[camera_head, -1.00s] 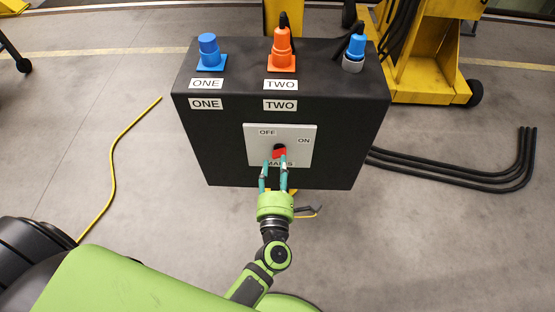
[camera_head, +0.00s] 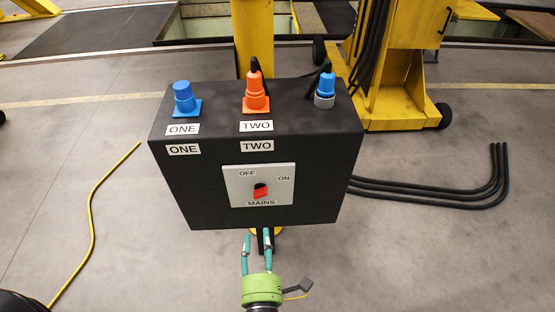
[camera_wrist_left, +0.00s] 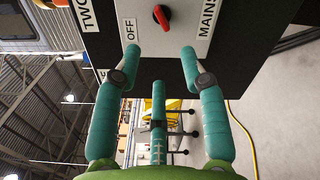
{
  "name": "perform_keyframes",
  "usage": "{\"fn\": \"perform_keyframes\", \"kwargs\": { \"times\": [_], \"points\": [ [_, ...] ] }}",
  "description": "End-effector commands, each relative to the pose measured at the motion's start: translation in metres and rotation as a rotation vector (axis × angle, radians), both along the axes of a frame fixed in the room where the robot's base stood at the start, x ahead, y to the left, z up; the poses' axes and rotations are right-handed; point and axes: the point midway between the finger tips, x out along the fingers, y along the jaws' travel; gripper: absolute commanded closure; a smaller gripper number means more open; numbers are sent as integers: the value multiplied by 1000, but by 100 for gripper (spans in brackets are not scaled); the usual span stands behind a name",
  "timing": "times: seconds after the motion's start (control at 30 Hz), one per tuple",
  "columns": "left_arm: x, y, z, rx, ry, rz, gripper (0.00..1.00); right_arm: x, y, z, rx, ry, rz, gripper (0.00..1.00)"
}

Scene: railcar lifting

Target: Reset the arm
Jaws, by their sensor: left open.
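The black control box (camera_head: 200,205) stands in the middle of the head view. Its grey plate (camera_head: 283,195) carries a red mains switch (camera_head: 260,191) between the OFF and ON labels. The switch also shows in the left wrist view (camera_wrist_left: 161,17), with nothing touching it. My left gripper (camera_head: 257,236), green with teal fingers, is just below the box's lower edge, apart from the switch. Its fingers are spread and empty in the left wrist view (camera_wrist_left: 160,60). My right gripper is not in view.
Blue plug one (camera_head: 184,99), orange plug two (camera_head: 256,92) and another blue plug (camera_head: 326,87) stand on the box top. A yellow machine (camera_head: 390,80) is behind right. Black cables (camera_head: 430,196) and a yellow cable (camera_head: 92,225) lie on the floor.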

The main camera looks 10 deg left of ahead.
Motion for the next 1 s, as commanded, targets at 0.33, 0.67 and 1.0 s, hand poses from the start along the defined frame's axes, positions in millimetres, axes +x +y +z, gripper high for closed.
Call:
{"fn": "perform_keyframes", "kwargs": {
  "times": [0.33,0.67,1.0],
  "points": [
    [-2,-23,-56,299,153,-190,57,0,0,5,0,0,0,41],
    [-102,-15,-272,1218,653,-920,57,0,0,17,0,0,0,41],
    [-257,88,-375,1690,975,-1644,57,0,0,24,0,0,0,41]
  ]
}}
